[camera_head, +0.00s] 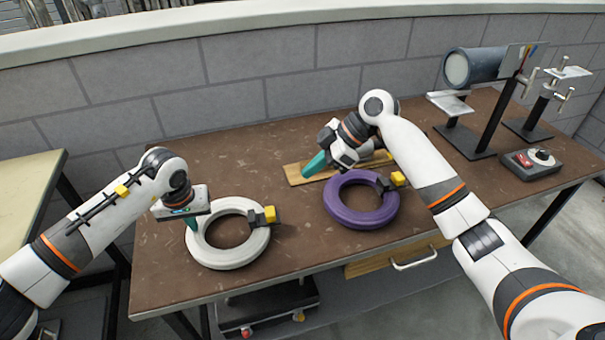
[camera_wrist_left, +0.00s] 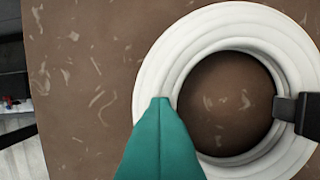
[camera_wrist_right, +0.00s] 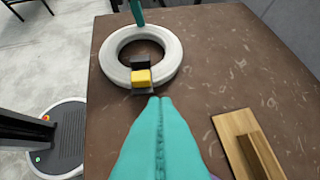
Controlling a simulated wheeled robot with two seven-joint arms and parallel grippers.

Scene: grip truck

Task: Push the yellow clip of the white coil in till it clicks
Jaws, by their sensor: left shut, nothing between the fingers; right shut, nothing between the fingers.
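The white coil (camera_head: 228,262) lies flat on the brown table. Its yellow clip (camera_head: 270,213) sits in a black holder on the coil's right side; the clip also shows in the right wrist view (camera_wrist_right: 141,78). My left gripper (camera_head: 190,222) is shut and empty, pointing down at the coil's left rim; in the left wrist view its teal tip (camera_wrist_left: 160,100) overlaps the ring, contact unclear. My right gripper (camera_head: 306,172) is shut and empty, above the table behind the purple coil, its tip pointing left toward the white coil. Its teal fingers (camera_wrist_right: 158,100) show pressed together.
A purple coil (camera_head: 345,216) with its own yellow clip (camera_head: 397,179) lies right of the white coil. A wooden board (camera_head: 296,177) lies behind it. A stand with a dark cylinder (camera_head: 478,65) and a control box (camera_head: 530,164) are at the right. A wall runs behind the table.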

